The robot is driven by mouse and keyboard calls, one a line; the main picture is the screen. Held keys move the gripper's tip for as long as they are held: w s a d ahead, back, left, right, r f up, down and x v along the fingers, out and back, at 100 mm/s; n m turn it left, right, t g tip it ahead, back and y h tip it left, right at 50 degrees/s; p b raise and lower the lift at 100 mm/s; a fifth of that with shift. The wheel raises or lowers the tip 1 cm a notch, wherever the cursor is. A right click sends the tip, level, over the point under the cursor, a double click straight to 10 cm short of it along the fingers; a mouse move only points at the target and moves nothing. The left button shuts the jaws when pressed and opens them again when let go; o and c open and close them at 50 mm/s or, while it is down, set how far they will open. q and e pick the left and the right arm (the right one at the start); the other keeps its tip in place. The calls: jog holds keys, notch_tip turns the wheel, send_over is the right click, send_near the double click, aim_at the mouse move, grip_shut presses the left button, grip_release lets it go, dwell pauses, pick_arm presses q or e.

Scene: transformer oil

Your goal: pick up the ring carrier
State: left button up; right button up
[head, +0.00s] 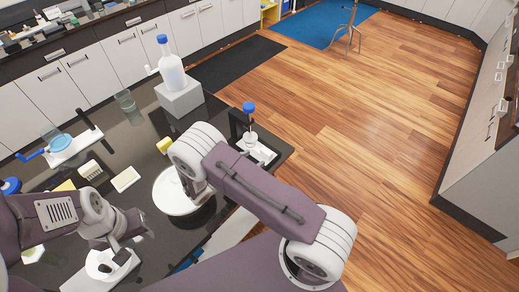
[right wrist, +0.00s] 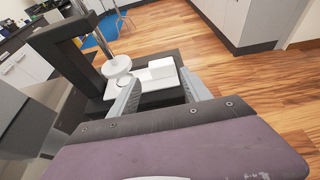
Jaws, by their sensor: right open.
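A black stand (head: 235,124) with a blue knob (head: 249,106) is at the table's right corner. A white round piece (right wrist: 117,66) is on its post, above a white tray (right wrist: 160,97) with a white block (right wrist: 162,68). I cannot tell for sure which part is the ring carrier. My right gripper (right wrist: 160,80) is open in the right wrist view, its fingers pointing at the tray and block, with nothing seen held. In the head view my arm hides it. My left gripper (head: 112,243) is over a white-based device (head: 100,264); its jaws are unclear.
A large white dish (head: 172,196) is beside my right arm. A blue-capped bottle (head: 171,70) stands on a grey block (head: 180,98). A glass beaker (head: 125,100), small white trays (head: 126,179) and a blue-handled device (head: 62,148) are on the dark table. Open floor lies right.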

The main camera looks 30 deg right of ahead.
aim_at(264, 153)
jog(key=p+x, duration=0.1)
jog(key=x, duration=0.3)
jog(key=shift+s+r, duration=0.1)
jog(key=shift+d, duration=0.15)
jog(key=shift+s+d+p, duration=0.1)
jog(key=shift+d+p, duration=0.05)
jog(key=shift+p, duration=0.15)
jog(key=p+x, duration=0.2)
jog(key=x, duration=0.3)
jog(key=shift+f, duration=0.2)
jog(key=c, duration=0.4)
grip_shut()
jog(key=shift+r, duration=0.1)
